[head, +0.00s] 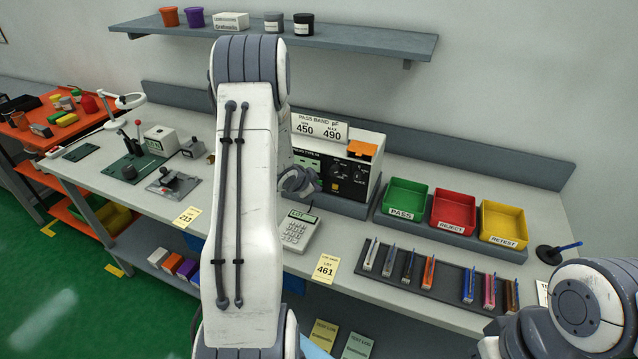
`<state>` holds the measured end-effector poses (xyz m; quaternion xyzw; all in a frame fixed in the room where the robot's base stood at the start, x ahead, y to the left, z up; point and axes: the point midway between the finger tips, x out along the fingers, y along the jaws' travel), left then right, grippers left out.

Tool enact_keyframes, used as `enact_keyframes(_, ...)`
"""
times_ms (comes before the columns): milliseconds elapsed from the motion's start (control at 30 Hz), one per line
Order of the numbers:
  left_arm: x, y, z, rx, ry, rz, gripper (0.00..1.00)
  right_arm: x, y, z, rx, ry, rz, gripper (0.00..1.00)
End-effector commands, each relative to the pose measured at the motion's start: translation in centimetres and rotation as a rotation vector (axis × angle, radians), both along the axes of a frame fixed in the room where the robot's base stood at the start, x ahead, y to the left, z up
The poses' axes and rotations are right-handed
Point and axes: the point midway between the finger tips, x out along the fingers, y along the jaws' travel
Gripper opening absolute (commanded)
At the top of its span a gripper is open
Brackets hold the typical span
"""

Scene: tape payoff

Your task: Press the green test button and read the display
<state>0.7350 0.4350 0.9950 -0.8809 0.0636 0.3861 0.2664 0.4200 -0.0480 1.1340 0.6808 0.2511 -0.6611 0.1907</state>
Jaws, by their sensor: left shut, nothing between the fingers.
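The tester (335,168), a pale box with a black front panel, stands at the back of the bench, right of my left arm. My left arm hides the left part of its panel. I cannot make out the green test button or the tester's display; they may be behind the arm. My left gripper (301,184) is shut and empty, close in front of the panel's left side; I cannot tell if it touches. My right arm shows at the lower right, but its gripper is out of view.
A sign (319,129) reads "PASS BAND µF, MIN 450, MAX 490". Green PASS (401,214), red REJECT (452,228) and yellow RETEST (503,240) bins stand right. A dark tray (447,277) holds several parts. A shelf (375,40) hangs above.

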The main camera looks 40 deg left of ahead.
Motion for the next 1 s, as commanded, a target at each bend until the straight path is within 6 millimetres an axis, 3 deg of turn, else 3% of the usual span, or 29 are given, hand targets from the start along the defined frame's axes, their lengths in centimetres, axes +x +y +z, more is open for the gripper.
enact_keyframes(1000, 0.71, 0.18, 0.01, 0.0, -0.001, 0.0, 0.0, 0.0, 0.0, 0.33, 0.0, 0.0, 0.0, 0.57)
